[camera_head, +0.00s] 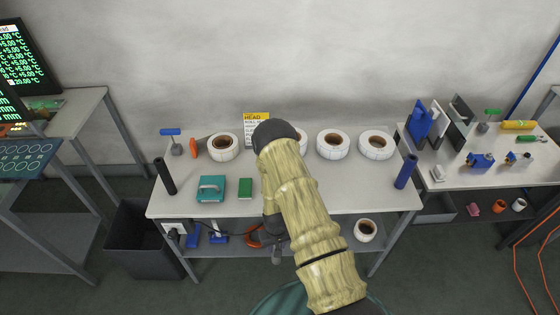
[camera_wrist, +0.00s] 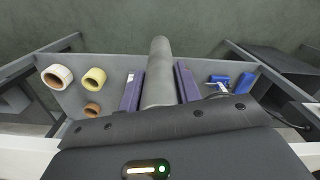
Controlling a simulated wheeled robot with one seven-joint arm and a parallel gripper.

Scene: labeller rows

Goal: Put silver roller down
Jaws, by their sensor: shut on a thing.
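The silver roller (camera_wrist: 159,75), a plain grey cylinder, sits between the two purple fingers of my gripper (camera_wrist: 159,88) in the wrist view. My gripper is shut on it; its far end sticks out past the fingertips over the floor. In the head view my arm covers most of my gripper (camera_head: 276,240), which is low at the front edge of the middle table (camera_head: 330,200). The roller itself is hard to make out there.
On the table stand a black cylinder (camera_head: 165,176), a teal device (camera_head: 211,188), a green block (camera_head: 245,188), a blue cylinder (camera_head: 406,172) and several label rolls (camera_head: 376,145). The lower shelf (camera_wrist: 75,100) holds rolls and blue items. Clear tabletop shows right of my arm.

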